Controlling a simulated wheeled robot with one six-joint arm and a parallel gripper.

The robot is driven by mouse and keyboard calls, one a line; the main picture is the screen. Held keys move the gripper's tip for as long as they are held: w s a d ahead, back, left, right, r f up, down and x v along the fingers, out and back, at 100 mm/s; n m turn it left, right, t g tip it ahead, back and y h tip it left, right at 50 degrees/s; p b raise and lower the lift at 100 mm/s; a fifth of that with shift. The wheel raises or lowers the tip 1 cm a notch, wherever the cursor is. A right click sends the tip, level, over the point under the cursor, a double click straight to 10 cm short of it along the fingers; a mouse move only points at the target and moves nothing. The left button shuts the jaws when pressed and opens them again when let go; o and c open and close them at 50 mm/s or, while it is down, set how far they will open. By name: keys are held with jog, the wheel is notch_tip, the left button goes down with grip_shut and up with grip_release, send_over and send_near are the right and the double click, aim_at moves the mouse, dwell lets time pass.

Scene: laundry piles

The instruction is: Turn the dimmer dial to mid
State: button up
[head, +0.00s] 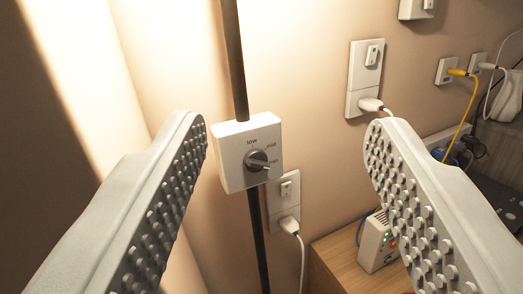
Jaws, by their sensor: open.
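The dimmer box (225,160) is a white block on a dark vertical pole, slightly tilted in view. Its dark round dial (257,160) is on the front face, with "low" printed above it and "mid" at its upper right. A third label at its right is too small to read surely. The dial's pale mark points right and slightly down, away from "mid". My gripper (288,125) is open, with one studded finger left of the box and one farther right. Neither finger appears to touch the box or dial.
The dark pole (233,60) runs above and below the box. Behind are wall sockets (366,72) with white plugs and cables, a yellow cable (467,105), a wooden surface (335,260) and a white device with lights (377,243).

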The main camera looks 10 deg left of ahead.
jog(key=w+d+f+g+y, duration=0.25)
jog(key=w+f+y, duration=0.25)
jog(key=f, duration=0.3)
jog(key=g+y, duration=0.2)
jog(key=y, duration=0.1)
send_near(257, 163)
jog(key=shift+n, duration=0.3)
jog(key=x, duration=0.3)
jog(key=f+x, duration=0.1)
jog(key=x, duration=0.4)
jog(key=shift+w+f, duration=0.2)
jog(key=shift+w, duration=0.05)
jog(key=shift+c, duration=0.2)
jog(key=c, duration=0.9)
